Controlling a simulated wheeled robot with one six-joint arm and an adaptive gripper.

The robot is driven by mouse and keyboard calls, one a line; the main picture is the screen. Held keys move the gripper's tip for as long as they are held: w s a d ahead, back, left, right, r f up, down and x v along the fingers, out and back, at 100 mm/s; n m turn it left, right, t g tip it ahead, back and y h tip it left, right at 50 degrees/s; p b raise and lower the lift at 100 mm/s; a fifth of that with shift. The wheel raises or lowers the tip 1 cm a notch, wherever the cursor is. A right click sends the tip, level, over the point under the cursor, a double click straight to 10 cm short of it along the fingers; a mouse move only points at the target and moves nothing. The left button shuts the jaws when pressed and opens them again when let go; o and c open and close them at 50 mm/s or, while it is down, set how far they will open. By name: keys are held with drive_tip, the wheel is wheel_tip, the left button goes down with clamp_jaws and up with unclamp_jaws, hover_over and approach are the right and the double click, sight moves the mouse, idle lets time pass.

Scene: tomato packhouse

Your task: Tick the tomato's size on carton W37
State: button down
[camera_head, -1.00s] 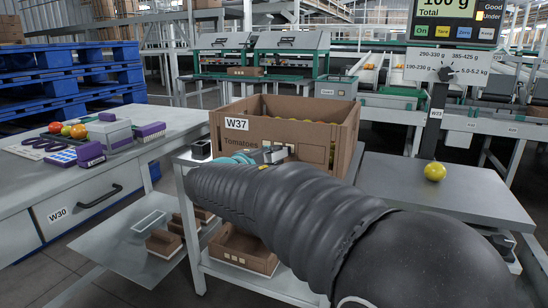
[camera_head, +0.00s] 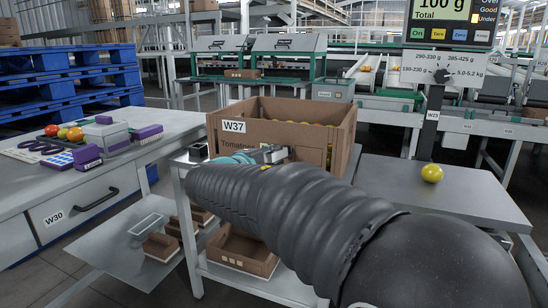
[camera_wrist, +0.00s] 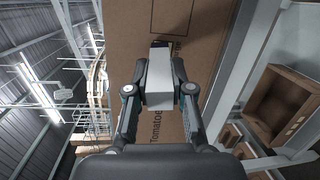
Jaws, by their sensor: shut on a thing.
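Carton W37 (camera_head: 222,142) is an open brown box with "Tomatoes" printed on its front, standing on a grey metal stand. My gripper (camera_head: 268,155) is at the carton's front face, and my dark arm hides part of that face. In the wrist view my gripper (camera_wrist: 160,90) is shut on a pale grey block-shaped tool (camera_wrist: 158,78) with a dark end towards the carton's printed face (camera_wrist: 185,25). I cannot tell whether that end touches the cardboard. A yellow tomato (camera_head: 432,173) sits on the metal top at the right, below the scale display (camera_head: 447,22), which reads 100 g.
A size chart (camera_head: 443,67) hangs under the display. The left bench (camera_head: 185,122) holds several coloured tomatoes and purple-and-grey items. Small brown boxes (camera_head: 240,250) lie on the lower shelf. Blue pallets (camera_head: 60,80) stand at the back left.

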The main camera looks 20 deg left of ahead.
drive_tip(key=shift+a+f, duration=0.2)
drive_tip(key=shift+f, duration=0.05)
drive_tip(key=shift+s, duration=0.25)
drive_tip(key=shift+d+f+b+v, duration=0.15)
drive_tip(key=shift+b+v, duration=0.3)
drive_tip(key=shift+v, duration=0.45)
drive_tip(key=shift+d+b+v, duration=0.1)
drive_tip(key=shift+b+v, duration=0.4)
drive_tip(key=shift+v, duration=0.4)
drive_tip(key=shift+d+f+b+v, duration=0.15)
drive_tip(key=shift+b+v, duration=0.3)
drive_tip(key=shift+v, duration=0.4)
drive_tip(key=shift+s+r, duration=0.1)
drive_tip(key=shift+s, duration=0.05)
